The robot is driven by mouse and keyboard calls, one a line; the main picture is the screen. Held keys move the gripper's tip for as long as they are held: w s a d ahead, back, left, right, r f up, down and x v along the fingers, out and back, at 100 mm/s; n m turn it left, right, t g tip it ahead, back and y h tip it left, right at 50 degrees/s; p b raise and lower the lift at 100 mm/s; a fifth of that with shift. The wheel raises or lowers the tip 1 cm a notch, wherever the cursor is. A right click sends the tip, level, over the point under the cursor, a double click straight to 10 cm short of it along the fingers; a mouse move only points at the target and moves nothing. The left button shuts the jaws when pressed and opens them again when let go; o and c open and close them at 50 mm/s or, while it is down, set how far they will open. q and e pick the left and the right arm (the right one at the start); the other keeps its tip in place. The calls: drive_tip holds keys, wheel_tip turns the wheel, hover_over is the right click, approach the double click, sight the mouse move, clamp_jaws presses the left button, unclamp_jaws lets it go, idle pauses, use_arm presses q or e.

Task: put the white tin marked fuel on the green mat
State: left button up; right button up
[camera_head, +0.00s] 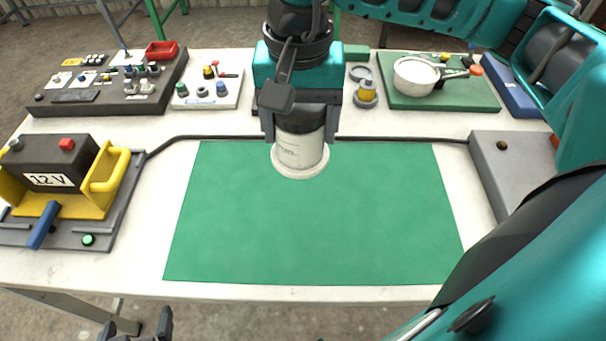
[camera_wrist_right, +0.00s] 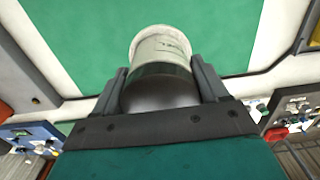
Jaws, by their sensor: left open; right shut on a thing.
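The white tin (camera_head: 301,152) has faint dark lettering, too small to read, and a wider pale rim at its lower end. My right gripper (camera_head: 300,135) is shut on it from above, one finger on each side. The tin is over the back middle part of the green mat (camera_head: 310,225); I cannot tell whether it touches the mat. In the right wrist view the tin (camera_wrist_right: 162,45) sits between the fingers (camera_wrist_right: 160,82), with the mat (camera_wrist_right: 85,40) beyond it. My left gripper (camera_head: 142,334) is open and empty at the bottom left, below the table's front edge.
A yellow-handled 12 V battery unit (camera_head: 60,170) stands left of the mat, and a grey box (camera_head: 508,165) right. Switch panels (camera_head: 105,85), a small yellow-topped part (camera_head: 367,92) and a pot (camera_head: 415,75) on a green board line the back. The mat's front is clear.

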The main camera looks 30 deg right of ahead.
wheel_tip(320, 180, down, 13)
drive_tip(key=shift+r, duration=0.2)
drive_tip(key=shift+b, duration=0.3)
drive_tip(key=shift+f, duration=0.2)
drive_tip(key=o, duration=1.4)
drive_tip(key=shift+c, duration=0.2)
drive_tip(key=shift+r, duration=0.1)
wheel_tip(320, 180, up, 12)
drive_tip(key=shift+r, duration=0.1)
